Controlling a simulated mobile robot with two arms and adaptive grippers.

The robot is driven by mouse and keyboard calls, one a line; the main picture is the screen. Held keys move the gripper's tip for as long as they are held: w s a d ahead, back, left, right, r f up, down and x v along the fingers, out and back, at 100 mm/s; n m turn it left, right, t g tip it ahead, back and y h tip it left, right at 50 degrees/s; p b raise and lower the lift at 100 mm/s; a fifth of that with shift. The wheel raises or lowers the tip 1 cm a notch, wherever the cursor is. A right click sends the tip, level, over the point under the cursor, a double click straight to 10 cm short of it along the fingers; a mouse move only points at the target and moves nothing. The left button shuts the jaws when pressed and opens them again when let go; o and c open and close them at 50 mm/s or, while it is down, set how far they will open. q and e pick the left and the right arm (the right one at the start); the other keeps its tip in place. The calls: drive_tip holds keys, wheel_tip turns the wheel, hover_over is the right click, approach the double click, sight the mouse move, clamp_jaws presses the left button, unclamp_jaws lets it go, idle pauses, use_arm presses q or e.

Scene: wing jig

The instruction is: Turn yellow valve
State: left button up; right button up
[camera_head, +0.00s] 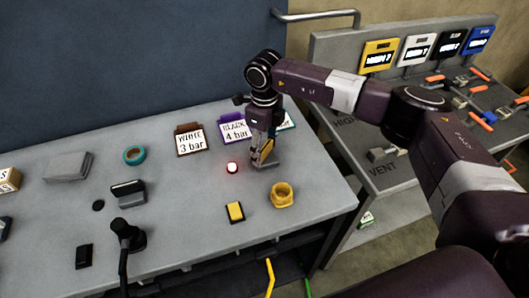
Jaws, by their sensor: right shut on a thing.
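My right gripper (264,156) points down over the right part of the grey table, in front of the label cards. It is shut on a small yellow piece (266,148) that shows between its fingers. The fingers hide much of the piece, so I cannot tell if it is the yellow valve. The fingertips are close to the table top. A yellow ring-shaped part (282,196) stands just in front of the gripper, apart from it. A yellow-topped block (235,212) lies to its left. My left gripper is out of view.
A glowing red-white button (232,167) is left of the gripper. Teal tape (134,155) lies further left. The right bench (400,178) carries orange-handled tools and coloured tags.

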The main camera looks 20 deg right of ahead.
sight(264, 147)
drive_tip(key=m+b, duration=0.2)
drive_tip(key=m, duration=0.2)
drive_tip(key=shift+m, duration=0.3)
drive_tip(key=shift+r+m+b, duration=0.1)
drive_tip(key=shift+m+b, duration=0.85)
drive_tip(key=shift+m, duration=0.85)
drive_tip(key=shift+w, duration=0.1)
drive_tip(key=o, duration=1.2)
drive_tip(key=shift+c, duration=0.2)
drive_tip(key=shift+r, duration=0.2)
wheel_tip(264, 147, up, 12)
drive_tip(key=shift+f, duration=0.2)
